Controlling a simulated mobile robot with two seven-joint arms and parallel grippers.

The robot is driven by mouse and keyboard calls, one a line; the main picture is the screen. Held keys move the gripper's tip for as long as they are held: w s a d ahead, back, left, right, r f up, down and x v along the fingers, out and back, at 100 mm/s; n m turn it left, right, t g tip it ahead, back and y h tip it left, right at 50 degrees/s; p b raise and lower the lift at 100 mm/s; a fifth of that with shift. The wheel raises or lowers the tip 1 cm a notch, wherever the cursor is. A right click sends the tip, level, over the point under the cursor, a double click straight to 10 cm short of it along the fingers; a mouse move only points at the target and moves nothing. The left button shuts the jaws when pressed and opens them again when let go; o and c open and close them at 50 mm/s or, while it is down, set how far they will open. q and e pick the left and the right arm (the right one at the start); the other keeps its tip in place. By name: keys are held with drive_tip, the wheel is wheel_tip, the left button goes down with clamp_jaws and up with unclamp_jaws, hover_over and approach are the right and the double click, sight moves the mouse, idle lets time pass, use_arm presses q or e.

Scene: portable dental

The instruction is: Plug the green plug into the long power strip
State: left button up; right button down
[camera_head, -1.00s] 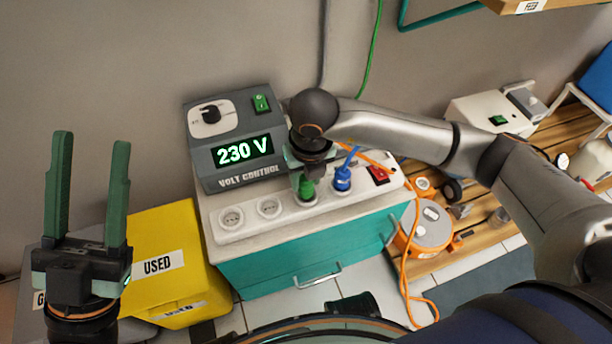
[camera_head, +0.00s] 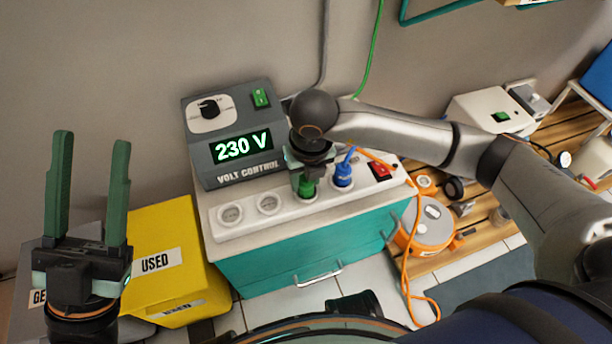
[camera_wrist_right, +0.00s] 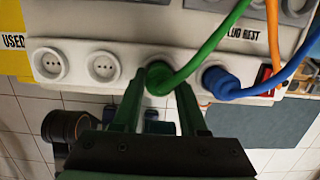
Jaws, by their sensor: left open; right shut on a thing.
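The long white power strip (camera_head: 240,229) lies along the front of the cabinet top, with two empty sockets at its left. The green plug (camera_head: 307,187) is at the third socket, with the blue plug (camera_head: 343,173) in the socket to its right. My right gripper (camera_head: 305,180) points down and is shut on the green plug. In the right wrist view the green plug (camera_wrist_right: 158,78) sits between the fingers against the strip, its green cable leading up; how deep it sits is hidden. My left gripper (camera_head: 88,190) is open and empty, fingers up, at the left.
A volt control box (camera_head: 232,135) reading 230 V stands behind the strip. A red switch (camera_head: 382,169) is at the strip's right end. A yellow USED box (camera_head: 165,250) is left of the teal cabinet (camera_head: 300,255). An orange cable (camera_head: 405,270) hangs at the right.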

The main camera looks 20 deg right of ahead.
drive_tip(key=shift+f, duration=0.1)
drive_tip(key=shift+c, duration=1.8)
unclamp_jaws()
